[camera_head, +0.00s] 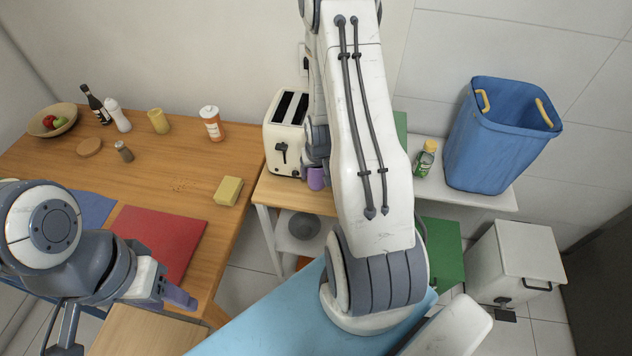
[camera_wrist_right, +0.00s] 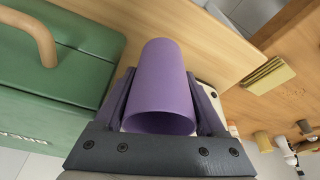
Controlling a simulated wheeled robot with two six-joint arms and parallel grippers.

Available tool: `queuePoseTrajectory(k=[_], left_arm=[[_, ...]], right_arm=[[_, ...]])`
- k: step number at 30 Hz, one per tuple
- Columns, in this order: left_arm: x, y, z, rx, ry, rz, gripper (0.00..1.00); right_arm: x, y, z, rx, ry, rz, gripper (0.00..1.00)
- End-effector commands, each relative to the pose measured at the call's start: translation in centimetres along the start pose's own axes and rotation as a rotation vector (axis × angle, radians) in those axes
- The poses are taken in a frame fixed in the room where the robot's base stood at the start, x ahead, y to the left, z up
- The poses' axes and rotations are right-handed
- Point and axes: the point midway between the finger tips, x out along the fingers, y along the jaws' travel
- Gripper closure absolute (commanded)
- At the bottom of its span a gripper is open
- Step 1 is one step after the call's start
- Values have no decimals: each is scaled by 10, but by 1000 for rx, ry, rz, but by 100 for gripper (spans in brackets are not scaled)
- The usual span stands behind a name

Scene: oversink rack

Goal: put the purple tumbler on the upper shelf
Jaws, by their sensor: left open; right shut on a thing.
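The purple tumbler (camera_wrist_right: 160,85) sits between the two fingers of my right gripper (camera_wrist_right: 158,100) in the right wrist view, and the gripper is shut on it. In the head view only a small part of the tumbler (camera_head: 316,178) shows, beside the toaster; my right arm covers the rest. A wood-topped stand (camera_head: 283,190) is beneath it, with a lower shelf (camera_head: 286,238). I cannot tell whether the tumbler touches the wood top. My left gripper (camera_head: 172,294) is open and empty near the front edge of the wooden table.
A cream toaster (camera_head: 283,135) stands close left of the tumbler. A green box (camera_wrist_right: 50,80) with a wooden handle is at its other side. A grey bowl (camera_head: 304,226) is on the lower shelf. A green bottle (camera_head: 426,158) and blue bin (camera_head: 492,140) stand on a white surface at right.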

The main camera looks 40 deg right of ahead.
Motion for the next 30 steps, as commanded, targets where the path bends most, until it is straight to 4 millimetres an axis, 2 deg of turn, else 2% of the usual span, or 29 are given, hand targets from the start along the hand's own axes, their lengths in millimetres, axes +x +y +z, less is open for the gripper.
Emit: queuePoseTrajectory(k=[9,22,23,24,30], left_arm=[[-6,0,0,0,0,0,50],[-1,0,0,0,0,0,50],[-2,0,0,0,0,0,50],[-3,0,0,0,0,0,50],[-3,0,0,0,0,0,50]], right_arm=[[38,0,13,0,-3,0,81],[45,0,14,0,0,0,81],[45,0,14,0,0,0,23],[44,0,14,0,0,0,15],[44,0,14,0,0,0,15]])
